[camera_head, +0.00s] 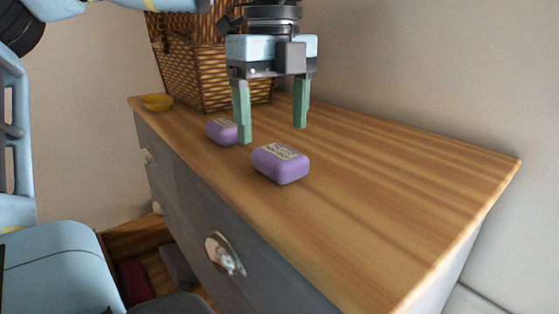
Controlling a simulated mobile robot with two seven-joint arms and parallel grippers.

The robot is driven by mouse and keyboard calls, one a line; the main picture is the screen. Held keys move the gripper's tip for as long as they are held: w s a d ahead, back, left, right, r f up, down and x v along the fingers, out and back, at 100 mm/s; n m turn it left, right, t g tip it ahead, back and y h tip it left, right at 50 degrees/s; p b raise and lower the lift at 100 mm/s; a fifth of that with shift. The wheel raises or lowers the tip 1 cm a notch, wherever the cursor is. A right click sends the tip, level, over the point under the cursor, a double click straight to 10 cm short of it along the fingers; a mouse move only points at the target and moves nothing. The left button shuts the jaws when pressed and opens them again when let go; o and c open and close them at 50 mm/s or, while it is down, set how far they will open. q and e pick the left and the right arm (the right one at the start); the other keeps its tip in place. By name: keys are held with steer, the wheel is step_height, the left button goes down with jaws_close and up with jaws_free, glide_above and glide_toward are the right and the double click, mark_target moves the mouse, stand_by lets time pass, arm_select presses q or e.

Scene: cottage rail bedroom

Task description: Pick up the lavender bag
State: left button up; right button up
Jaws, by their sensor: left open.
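Two purple blocks with pale printed labels lie on the wooden dresser top (380,165); they look like lavender bags. The nearer lavender bag (281,167) sits near the middle of the picture, close to the dresser's front edge. The farther lavender bag (219,132) lies behind it to the left. My left gripper (271,133) points down with its green fingers spread apart and nothing between them. Its left finger stands in front of the farther bag's right end. The nearer bag is in front of the fingers. I cannot tell whether the fingertips touch the wood. My right gripper does not show.
A wicker basket (203,70) stands at the back of the dresser, behind my gripper. A small yellow bowl (157,102) is at the far left corner. The right part of the top is clear up to the wall (440,70). A drawer handle (224,254) protrudes in front.

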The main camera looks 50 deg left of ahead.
mark_target(274, 149)
arm_select(q)
steer(key=shift+s+d+f, duration=0.1)
steer(key=shift+s+f, duration=0.1)
steer(key=shift+f, duration=0.2)
step_height(274, 149, down, 4)
steer(key=shift+f+p, duration=0.1)
steer(key=shift+p, duration=0.25)
steer(key=c, duration=1)
steer(key=shift+c, duration=0.2)
step_height(274, 149, up, 10)
steer(key=shift+r, duration=0.1)
